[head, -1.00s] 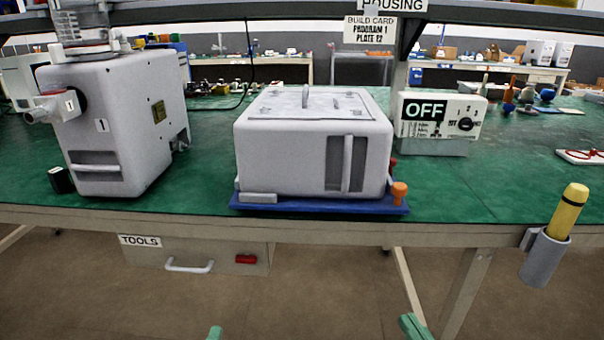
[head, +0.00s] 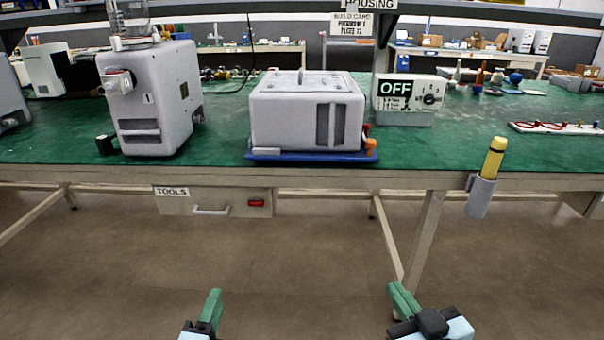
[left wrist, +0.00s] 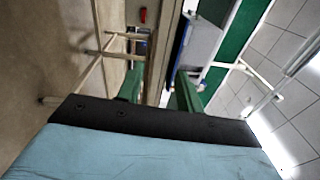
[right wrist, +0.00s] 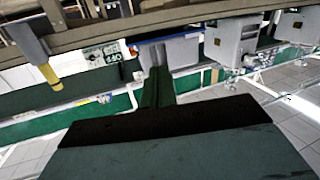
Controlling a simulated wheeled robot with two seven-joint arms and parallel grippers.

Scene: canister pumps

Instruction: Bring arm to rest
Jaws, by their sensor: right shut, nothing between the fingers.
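My left gripper (head: 212,296) hangs low in front of the bench in the head view. In the left wrist view (left wrist: 158,84) its two green fingers stand apart with nothing between them. My right gripper (head: 397,290) is also low in front of the bench, further right. Its green fingers are together and empty in the right wrist view (right wrist: 157,76). Both grippers are clear of the bench and touch nothing. Most of both arms lies outside the head view.
The green-topped bench (head: 216,128) stands ahead. It carries a grey dispenser machine (head: 150,100), a grey housing (head: 290,117) on a blue plate, and a control box (head: 404,104) reading OFF. A yellow-handled tool (head: 493,158) sits in a front holder. The floor (head: 300,260) before the bench is clear.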

